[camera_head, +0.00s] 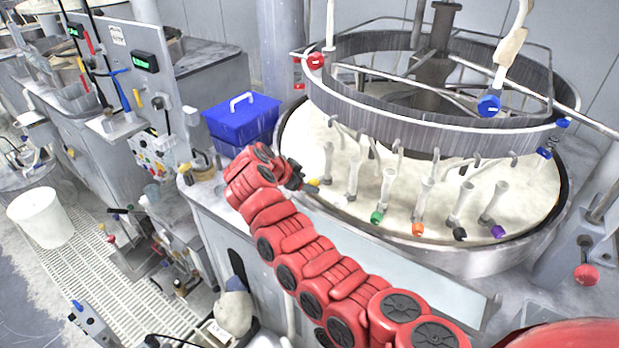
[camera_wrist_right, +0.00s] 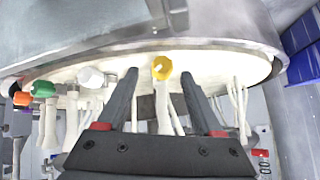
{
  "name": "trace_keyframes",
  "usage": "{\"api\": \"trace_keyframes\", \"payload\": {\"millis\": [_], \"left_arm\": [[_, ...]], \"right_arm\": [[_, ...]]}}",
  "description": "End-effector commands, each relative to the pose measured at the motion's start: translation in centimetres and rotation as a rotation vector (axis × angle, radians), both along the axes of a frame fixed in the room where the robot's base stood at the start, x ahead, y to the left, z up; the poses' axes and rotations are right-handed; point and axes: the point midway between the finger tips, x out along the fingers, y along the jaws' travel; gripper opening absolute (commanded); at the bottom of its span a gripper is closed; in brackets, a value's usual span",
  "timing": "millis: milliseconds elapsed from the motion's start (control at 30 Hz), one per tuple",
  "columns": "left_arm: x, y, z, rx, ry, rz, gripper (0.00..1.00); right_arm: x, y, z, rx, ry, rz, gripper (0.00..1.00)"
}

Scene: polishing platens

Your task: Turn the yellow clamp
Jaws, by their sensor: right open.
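The yellow clamp (camera_head: 313,182) is a small yellow piece at the foot of a white tube, at the left end of a row on the round platen (camera_head: 325,130). It shows in the right wrist view (camera_wrist_right: 161,68) as a round yellow cap with its pale tube running away from it. My right gripper (camera_head: 300,181) is right beside it, its red arm coming from the lower right. In the right wrist view its open black fingers (camera_wrist_right: 159,78) stand on either side of the yellow clamp, with gaps showing. My left gripper is not in view.
White (camera_head: 343,200), green (camera_head: 377,217), orange (camera_head: 417,228), black (camera_head: 460,233) and purple (camera_head: 497,231) clamps follow to the right. The platen's metal ring (camera_head: 440,135) hangs above them. A blue box (camera_head: 243,122) stands behind my right gripper.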

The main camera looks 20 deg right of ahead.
Motion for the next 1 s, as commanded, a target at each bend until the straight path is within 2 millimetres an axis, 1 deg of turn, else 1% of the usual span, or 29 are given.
{"api": "trace_keyframes", "payload": {"millis": [33,200,500,533,900,1000], "left_arm": [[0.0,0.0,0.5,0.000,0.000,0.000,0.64],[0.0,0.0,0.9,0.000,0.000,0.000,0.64],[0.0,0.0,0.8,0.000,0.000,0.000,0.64],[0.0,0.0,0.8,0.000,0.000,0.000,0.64],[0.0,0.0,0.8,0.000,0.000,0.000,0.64],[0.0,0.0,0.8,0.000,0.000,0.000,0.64]], "right_arm": [[0.3,-0.4,-0.2,-0.003,0.001,0.002,0.68],[0.9,-1.3,-1.3,0.000,-0.003,0.000,0.68],[1.0,-1.5,-1.6,0.002,-0.004,0.000,0.68],[1.0,-1.4,-1.6,0.002,-0.004,0.000,0.66],[1.0,-1.4,-1.6,0.001,-0.003,0.001,0.00],[1.0,-1.4,-1.6,0.001,-0.004,0.001,0.00]]}}
